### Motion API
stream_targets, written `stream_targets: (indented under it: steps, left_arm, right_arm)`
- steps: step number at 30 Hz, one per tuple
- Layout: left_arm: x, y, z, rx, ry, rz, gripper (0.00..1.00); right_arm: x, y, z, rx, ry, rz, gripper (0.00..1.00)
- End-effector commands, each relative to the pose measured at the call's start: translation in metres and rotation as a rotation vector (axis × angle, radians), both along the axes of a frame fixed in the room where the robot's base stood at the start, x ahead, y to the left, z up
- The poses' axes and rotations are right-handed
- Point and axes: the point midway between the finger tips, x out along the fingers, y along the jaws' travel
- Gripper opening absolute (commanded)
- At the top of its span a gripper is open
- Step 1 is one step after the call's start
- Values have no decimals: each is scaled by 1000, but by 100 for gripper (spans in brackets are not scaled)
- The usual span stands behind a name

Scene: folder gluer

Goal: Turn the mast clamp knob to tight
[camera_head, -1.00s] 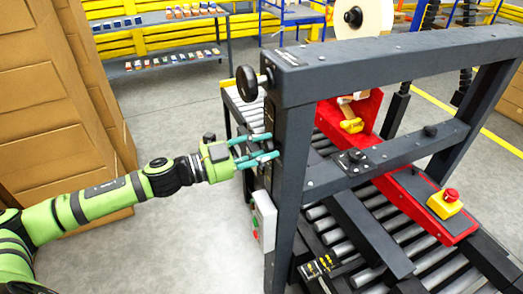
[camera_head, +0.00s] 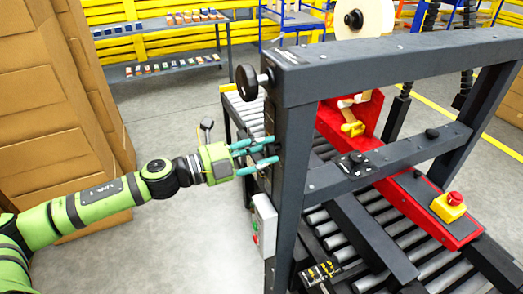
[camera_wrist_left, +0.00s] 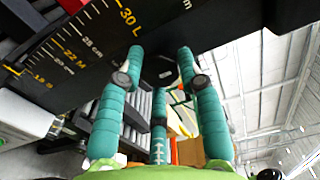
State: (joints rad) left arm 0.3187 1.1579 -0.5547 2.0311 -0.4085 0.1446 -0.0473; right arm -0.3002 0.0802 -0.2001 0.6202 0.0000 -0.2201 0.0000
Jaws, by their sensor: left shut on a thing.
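My left gripper (camera_head: 270,152) reaches the left face of the dark mast (camera_head: 290,140) with its teal fingers. In the left wrist view, the gripper (camera_wrist_left: 165,65) is closed around the dark mast clamp knob (camera_wrist_left: 160,73), which shows only in part between the fingertips. The head view hides the knob behind the fingers and the mast, so I cannot read its tight or loose marking. A scale with yellow and white marks (camera_wrist_left: 80,48) runs along the mast beside the fingers. My right gripper is not in view.
A black crank handwheel (camera_head: 247,83) sticks out above the gripper. A grey control box (camera_head: 263,224) with buttons hangs below it. A roller conveyor (camera_head: 330,225) and a red unit (camera_head: 425,205) lie beyond the mast. Stacked cartons (camera_head: 50,110) stand left, with clear floor between.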

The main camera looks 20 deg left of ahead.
Motion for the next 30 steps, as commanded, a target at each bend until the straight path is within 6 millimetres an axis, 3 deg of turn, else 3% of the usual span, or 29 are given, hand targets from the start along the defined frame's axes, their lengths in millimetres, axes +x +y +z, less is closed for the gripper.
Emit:
stream_targets:
  steps: [11,12,13,30]
  left_arm:
    - [-3,-4,0,-1,-1,-13,4]
    - [-3,-4,-1,-1,0,-14,48]
    - [-3,-4,-1,-1,0,-13,60]
    - [-9,7,-3,-1,6,-2,60]
  right_arm:
    - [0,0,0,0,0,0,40]
    - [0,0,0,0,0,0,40]
    - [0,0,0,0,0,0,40]
    - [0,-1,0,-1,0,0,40]
